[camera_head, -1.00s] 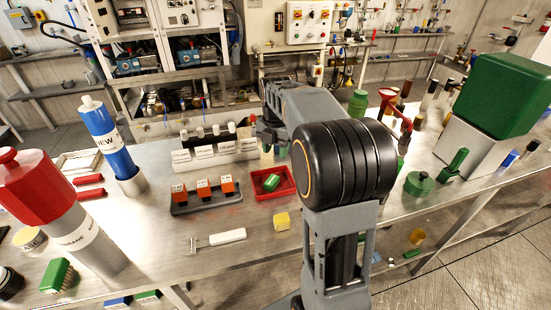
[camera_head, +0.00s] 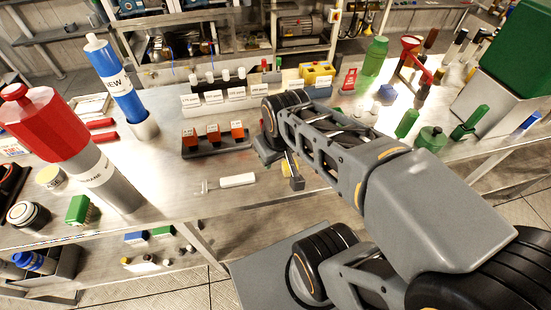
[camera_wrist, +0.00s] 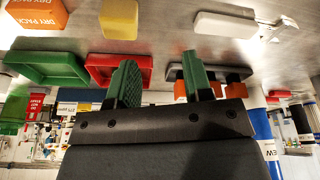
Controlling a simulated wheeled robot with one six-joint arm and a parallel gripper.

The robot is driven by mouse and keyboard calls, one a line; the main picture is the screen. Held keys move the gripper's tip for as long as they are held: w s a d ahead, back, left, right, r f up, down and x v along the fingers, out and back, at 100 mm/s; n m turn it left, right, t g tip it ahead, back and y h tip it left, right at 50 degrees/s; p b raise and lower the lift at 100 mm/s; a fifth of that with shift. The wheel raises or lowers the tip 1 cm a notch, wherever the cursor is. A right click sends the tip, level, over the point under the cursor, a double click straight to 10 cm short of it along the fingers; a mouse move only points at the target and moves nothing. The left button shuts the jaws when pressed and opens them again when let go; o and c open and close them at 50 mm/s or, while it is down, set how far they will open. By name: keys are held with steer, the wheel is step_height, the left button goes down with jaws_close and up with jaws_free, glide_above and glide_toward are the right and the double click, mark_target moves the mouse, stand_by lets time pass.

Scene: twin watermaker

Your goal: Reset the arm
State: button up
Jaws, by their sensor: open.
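My gripper (camera_head: 287,172) is above the front part of the steel bench, with my arm reaching in from the lower right. In the wrist view my gripper (camera_wrist: 160,82) shows two green-padded fingers, spread apart with nothing between them. A yellow block (camera_wrist: 58,39), a red tray (camera_wrist: 105,62) and a green tray (camera_wrist: 45,68) lie beyond the fingers. In the head view my gripper and wrist hide most of the yellow block and the red tray.
A grey rack of orange blocks (camera_head: 213,134) and a white-handled tool (camera_head: 236,180) lie left of my gripper. A blue cylinder (camera_head: 118,82) and a red-topped cylinder (camera_head: 45,122) stand further left. Green bottles (camera_head: 375,56) and a large green box (camera_head: 520,50) are on the right.

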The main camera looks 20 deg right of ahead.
steer(key=shift+s+a+f+m, duration=0.15)
steer(key=shift+s+f+m, duration=0.25)
steer(key=shift+m, duration=0.3)
steer(key=shift+r, duration=0.1)
